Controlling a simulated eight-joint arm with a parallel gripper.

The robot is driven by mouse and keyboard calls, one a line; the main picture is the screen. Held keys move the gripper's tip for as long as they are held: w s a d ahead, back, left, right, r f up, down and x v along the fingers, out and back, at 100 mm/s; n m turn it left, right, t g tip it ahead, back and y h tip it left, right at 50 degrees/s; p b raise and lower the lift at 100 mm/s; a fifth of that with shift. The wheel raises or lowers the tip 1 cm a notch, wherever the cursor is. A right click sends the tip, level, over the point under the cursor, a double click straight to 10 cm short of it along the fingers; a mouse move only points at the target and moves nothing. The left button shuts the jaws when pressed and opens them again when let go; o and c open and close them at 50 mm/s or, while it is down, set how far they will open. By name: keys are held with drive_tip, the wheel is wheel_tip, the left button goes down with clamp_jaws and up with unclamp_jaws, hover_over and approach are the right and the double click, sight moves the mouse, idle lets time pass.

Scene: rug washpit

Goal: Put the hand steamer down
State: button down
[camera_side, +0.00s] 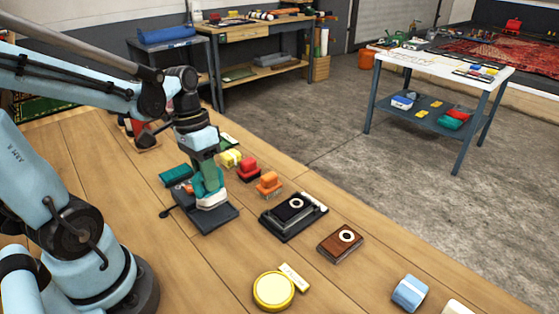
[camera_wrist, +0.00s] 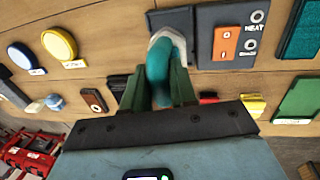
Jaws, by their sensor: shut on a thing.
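The hand steamer has a teal handle and a pale head (camera_side: 212,200); it also shows in the wrist view (camera_wrist: 160,60). My gripper (camera_side: 207,178) is shut on its handle, and in the wrist view the green fingers (camera_wrist: 158,88) stand on either side of it. The steamer is over a dark flat stand (camera_side: 222,217) on the wooden bench. The head is on or just above the stand; I cannot tell whether it touches. In the wrist view, an orange switch panel (camera_wrist: 227,44) beside a "HEAT" label is next to the head.
Yellow, red (camera_side: 248,169) and orange (camera_side: 269,185) brushes or blocks stand close by to the right. A dark device (camera_side: 293,217), a brown block (camera_side: 340,244) and a round yellow tin (camera_side: 274,290) are nearer the front. A teal pad (camera_side: 176,175) lies behind the stand.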

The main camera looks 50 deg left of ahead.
drive_tip(key=shift+f, duration=1.8)
drive_tip(key=c, duration=0.9)
unclamp_jaws()
drive_tip(key=shift+f, duration=0.1)
wheel_tip(320, 180, up, 12)
drive_tip(key=a, duration=0.2)
drive_tip(key=w+d+f+t+y, duration=0.2)
drive_tip(key=w+d+f+t, duration=0.1)
drive_tip(key=d+t, duration=0.4)
drive_tip(key=shift+w+d+f, duration=0.3)
drive_tip(key=shift+w+d, duration=0.15)
drive_tip(key=shift+d, duration=0.55)
